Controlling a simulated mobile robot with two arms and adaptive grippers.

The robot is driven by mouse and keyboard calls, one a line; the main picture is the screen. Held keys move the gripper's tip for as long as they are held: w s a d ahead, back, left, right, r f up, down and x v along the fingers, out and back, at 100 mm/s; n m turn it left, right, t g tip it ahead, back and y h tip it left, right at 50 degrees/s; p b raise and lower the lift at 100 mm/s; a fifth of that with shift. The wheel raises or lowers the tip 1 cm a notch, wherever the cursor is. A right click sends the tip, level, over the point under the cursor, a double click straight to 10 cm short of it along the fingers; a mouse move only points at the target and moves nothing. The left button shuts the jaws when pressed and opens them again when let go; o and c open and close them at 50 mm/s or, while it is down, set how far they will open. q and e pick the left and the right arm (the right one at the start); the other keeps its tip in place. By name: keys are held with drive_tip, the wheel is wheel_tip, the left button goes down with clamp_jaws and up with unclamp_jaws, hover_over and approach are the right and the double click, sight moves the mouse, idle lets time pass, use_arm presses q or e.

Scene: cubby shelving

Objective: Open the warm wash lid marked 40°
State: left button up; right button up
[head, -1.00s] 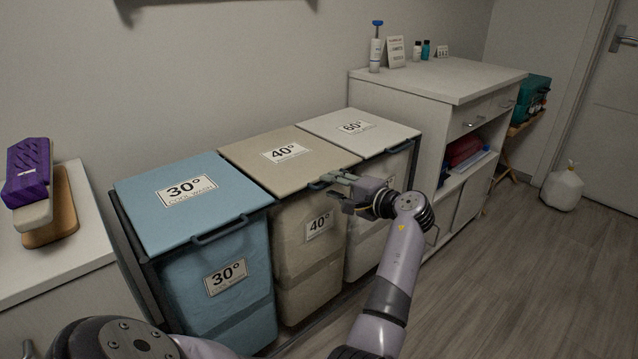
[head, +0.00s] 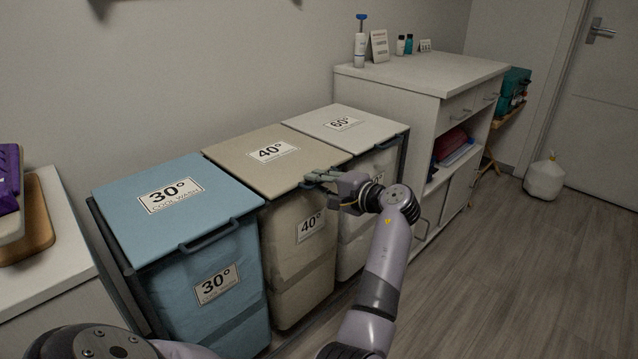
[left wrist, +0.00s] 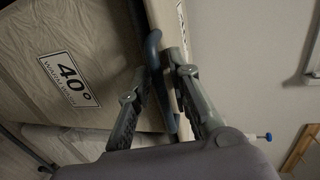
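The beige lid marked 40° (head: 238,147) lies flat and closed on the middle hamper (head: 300,262). Its dark handle bar runs along the front edge; in the left wrist view the handle (left wrist: 154,48) passes between my fingers. My left gripper (head: 318,178) is at the right part of that front edge. The front label (left wrist: 68,80) reads 40° warm wash. My right gripper is out of view.
The blue 30° lid (head: 140,222) is closed on the left, the whitish 60° lid (head: 375,130) closed on the right. A white cabinet (head: 420,80) stands beyond, with bottles on top. A white counter (head: 60,285) is at left. Floor in front is open.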

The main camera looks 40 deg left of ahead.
use_arm(q)
clamp_jaws()
drive_tip(key=shift+f, duration=0.1)
drive_tip(key=shift+d+f, duration=0.1)
drive_tip(key=shift+f, duration=0.05)
idle(0.3)
